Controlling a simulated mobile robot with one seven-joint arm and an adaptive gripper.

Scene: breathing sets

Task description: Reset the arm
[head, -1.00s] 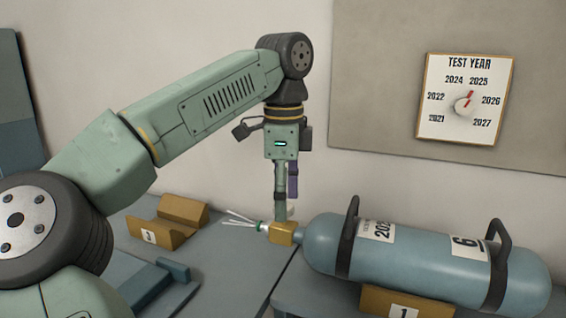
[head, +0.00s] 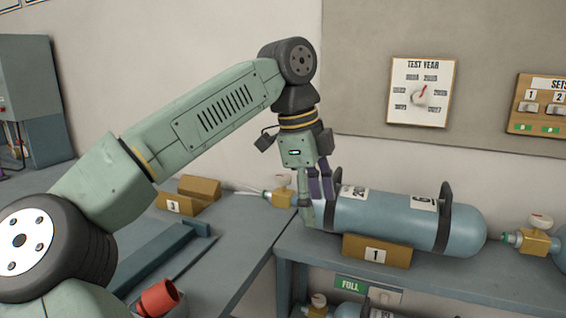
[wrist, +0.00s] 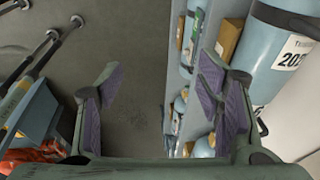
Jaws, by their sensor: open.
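My arm reaches across the head view from the lower left, and my gripper (head: 318,190) hangs down from its end in front of the neck end of a blue cylinder (head: 385,218). In the wrist view my gripper (wrist: 160,95) has its two purple-padded fingers spread wide, with only grey floor between them. The cylinder also shows at the upper right of the wrist view (wrist: 270,50), apart from the fingers. Its brass valve (head: 283,190) is partly beside my gripper in the head view.
The cylinder lies on a cradle marked 1 (head: 377,251) on a grey bench. An empty cradle marked 3 (head: 188,195) stands left. A test year dial (head: 421,95) and a sets panel (head: 540,104) hang on the wall. A red cup-like object (head: 160,298) is at lower left.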

